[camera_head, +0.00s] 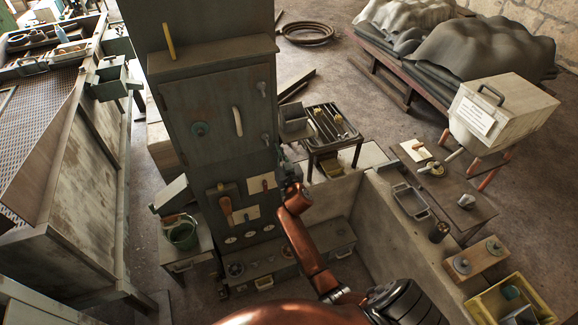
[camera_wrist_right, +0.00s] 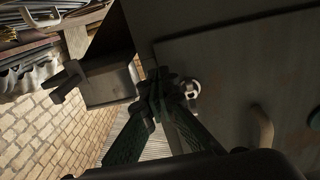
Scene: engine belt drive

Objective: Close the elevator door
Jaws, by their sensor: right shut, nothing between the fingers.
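The elevator door appears to be the grey-green panel (camera_head: 215,105) on the front of the tall cabinet, with a pale upright handle (camera_head: 238,121) and small fittings along its right edge. It looks nearly flush; I cannot tell whether a gap remains. My right gripper (camera_head: 284,168) is beside the cabinet's lower right side, below the door. In the right wrist view my right gripper (camera_wrist_right: 160,84) is shut and empty, its fingertips near a round metal fitting (camera_wrist_right: 192,89) on the door panel (camera_wrist_right: 225,65). The pale handle (camera_wrist_right: 262,128) is further right. Contact cannot be told. My left gripper is not in view.
A lower panel (camera_head: 227,245) with gauges and levers is under the door. A green bucket (camera_head: 184,236) stands left of it. A small tray table (camera_head: 330,135) is close on the right. A low wall (camera_head: 385,235) and yellow crate (camera_head: 520,285) lie further right.

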